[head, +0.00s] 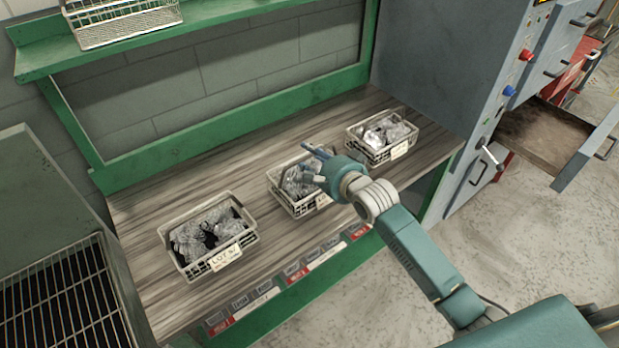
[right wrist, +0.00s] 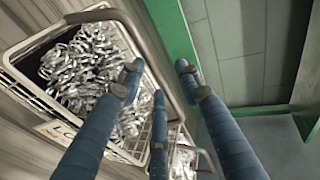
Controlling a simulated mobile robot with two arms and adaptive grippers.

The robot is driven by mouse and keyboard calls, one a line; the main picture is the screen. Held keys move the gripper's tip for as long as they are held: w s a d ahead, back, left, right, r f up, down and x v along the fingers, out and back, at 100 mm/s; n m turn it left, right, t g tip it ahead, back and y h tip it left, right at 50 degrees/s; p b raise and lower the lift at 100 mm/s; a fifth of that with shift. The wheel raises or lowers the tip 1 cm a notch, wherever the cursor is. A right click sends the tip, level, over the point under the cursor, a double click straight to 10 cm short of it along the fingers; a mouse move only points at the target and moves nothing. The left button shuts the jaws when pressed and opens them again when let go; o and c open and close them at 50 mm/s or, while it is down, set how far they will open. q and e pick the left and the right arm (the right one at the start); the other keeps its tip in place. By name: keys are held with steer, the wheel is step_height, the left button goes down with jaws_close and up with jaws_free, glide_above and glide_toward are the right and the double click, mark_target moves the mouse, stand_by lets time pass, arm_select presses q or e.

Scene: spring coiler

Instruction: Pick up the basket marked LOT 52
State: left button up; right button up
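Three wire baskets of crumpled silvery shavings stand on the wooden bench in the head view. The left basket (head: 187,268) has a tag (head: 226,256) reading LOT and a number that looks like 5 and an unclear digit. The middle basket (head: 283,200) has a tag (head: 323,200) too small to read, partly behind my arm. The right basket (head: 374,155) has an unreadable tag (head: 399,150). My right gripper (head: 308,166) is over the middle basket, fingers spread and empty. In the right wrist view its fingers (right wrist: 158,76) are apart near a basket's handle (right wrist: 158,58); that tag shows only "LO". My left gripper is out of view.
A green shelf (head: 40,62) with another wire basket (head: 122,24) is above the bench at the back. A grey machine cabinet (head: 440,55) bounds the bench on the right. A dark grate (head: 60,310) is at the left. Bare bench (head: 150,215) lies around the baskets.

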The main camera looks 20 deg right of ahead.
steer(key=shift+w+f, duration=0.15)
steer(key=shift+w, duration=0.2)
steer(key=shift+s, duration=0.1)
steer(key=shift+c, duration=1)
jaws_close()
steer(key=shift+r, duration=0.35)
